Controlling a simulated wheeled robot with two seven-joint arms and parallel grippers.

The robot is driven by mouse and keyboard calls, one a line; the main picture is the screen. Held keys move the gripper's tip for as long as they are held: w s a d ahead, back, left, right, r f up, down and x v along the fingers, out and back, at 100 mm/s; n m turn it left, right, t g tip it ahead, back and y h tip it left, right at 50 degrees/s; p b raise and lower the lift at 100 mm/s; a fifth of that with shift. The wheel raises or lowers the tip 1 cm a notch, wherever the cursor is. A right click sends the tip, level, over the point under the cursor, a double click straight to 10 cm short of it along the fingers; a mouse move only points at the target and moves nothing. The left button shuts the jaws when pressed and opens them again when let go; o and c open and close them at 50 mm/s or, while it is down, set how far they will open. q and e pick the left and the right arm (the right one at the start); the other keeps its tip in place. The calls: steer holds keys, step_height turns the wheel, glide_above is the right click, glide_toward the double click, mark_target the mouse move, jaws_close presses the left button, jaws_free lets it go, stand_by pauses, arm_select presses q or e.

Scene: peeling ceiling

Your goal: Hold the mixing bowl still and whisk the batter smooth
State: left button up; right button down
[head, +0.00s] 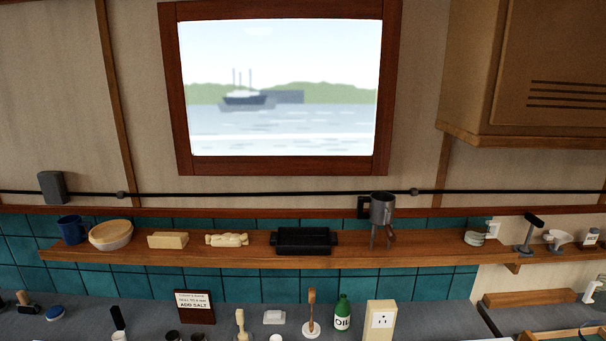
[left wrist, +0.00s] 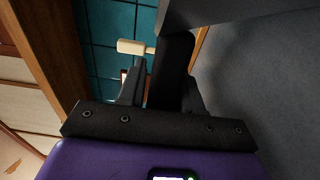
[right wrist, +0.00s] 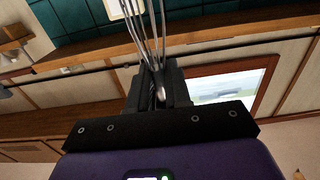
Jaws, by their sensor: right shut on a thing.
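A wire whisk (right wrist: 150,28) shows in the right wrist view, its handle end between the fingers of my right gripper (right wrist: 158,88), which is shut on it. The wires point away from the gripper, and teal tiles show behind them. My left gripper (left wrist: 165,85) shows in the left wrist view with its fingers apart. A dark piece lies between or behind them; I cannot tell what it is or whether they touch it. Neither gripper shows in the head view. I cannot make out the mixing bowl or the batter in any view.
Below, the counter (head: 80,312) carries a green oil bottle (head: 342,314), an outlet box (head: 381,321) and a small sign (head: 195,306).

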arm_select(q)
steer(key=shift+f, duration=0.1)
steer(key=shift+f, duration=0.2)
steer(key=shift+r, duration=0.4)
jaws_close()
stand_by(0.3)
steer(key=shift+f, duration=0.15)
stand_by(0.5)
